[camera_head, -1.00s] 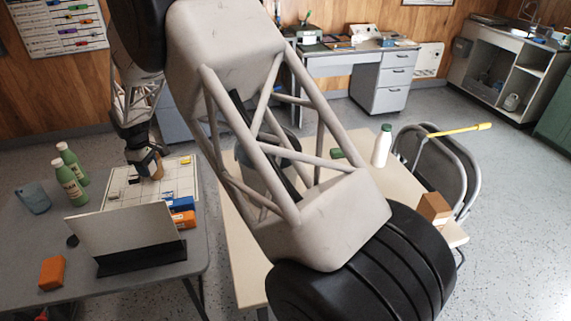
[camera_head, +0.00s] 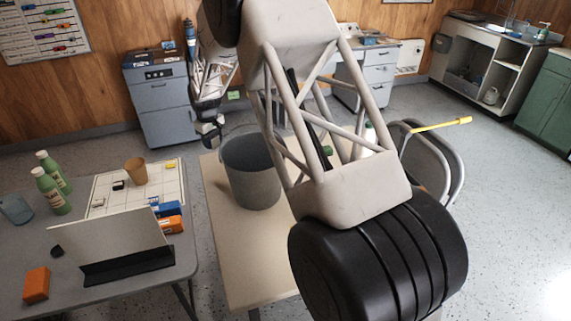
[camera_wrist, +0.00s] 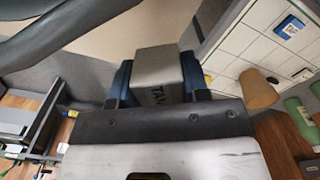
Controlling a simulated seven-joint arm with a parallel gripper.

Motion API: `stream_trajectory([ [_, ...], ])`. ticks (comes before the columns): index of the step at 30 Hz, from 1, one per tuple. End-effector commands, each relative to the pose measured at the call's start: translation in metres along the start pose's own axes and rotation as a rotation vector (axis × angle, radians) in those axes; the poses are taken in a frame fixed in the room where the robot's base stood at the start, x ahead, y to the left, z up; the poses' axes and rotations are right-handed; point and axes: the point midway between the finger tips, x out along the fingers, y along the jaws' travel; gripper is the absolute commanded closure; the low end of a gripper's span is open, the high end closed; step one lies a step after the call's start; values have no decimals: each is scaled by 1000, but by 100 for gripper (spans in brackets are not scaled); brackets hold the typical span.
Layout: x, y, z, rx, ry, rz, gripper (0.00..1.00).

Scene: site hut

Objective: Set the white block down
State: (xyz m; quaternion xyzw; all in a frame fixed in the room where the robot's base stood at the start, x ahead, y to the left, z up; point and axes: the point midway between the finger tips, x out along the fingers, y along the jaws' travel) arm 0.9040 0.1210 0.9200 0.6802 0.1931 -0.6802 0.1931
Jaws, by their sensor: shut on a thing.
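The white block (camera_wrist: 156,72), looking pale grey with dark lettering on one face, is held between the blue fingertips of my gripper (camera_wrist: 156,85) in the wrist view. My gripper is shut on it. In the head view my gripper (camera_head: 209,138) hangs in the gap between the left table and the beige table, left of the grey bucket (camera_head: 250,180). I cannot make out the block in that view. The wrist view shows part of a pale surface beyond the block.
The grey table (camera_head: 120,272) at left bears a gridded white board (camera_head: 152,190), a brown cup (camera_head: 135,170), green bottles (camera_head: 50,190) and a propped panel (camera_head: 115,238). The beige table (camera_head: 240,260) has bare room in front of the bucket. My arm hides its right part.

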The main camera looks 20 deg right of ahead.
Motion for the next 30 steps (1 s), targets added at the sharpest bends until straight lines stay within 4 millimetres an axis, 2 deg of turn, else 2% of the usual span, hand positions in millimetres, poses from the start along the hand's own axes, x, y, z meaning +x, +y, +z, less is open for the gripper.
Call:
stream_trajectory([
  [1, 0, 16, 7, 32, 0, 0, 83],
  [6, 0, 61, 29, 130, 0, 0, 83],
  [18, 0, 157, 88, 351, 0, 0, 83],
  [24, 0, 200, 120, 456, 0, 0, 83],
  [30, 0, 230, 146, 535, 0, 0, 83],
])
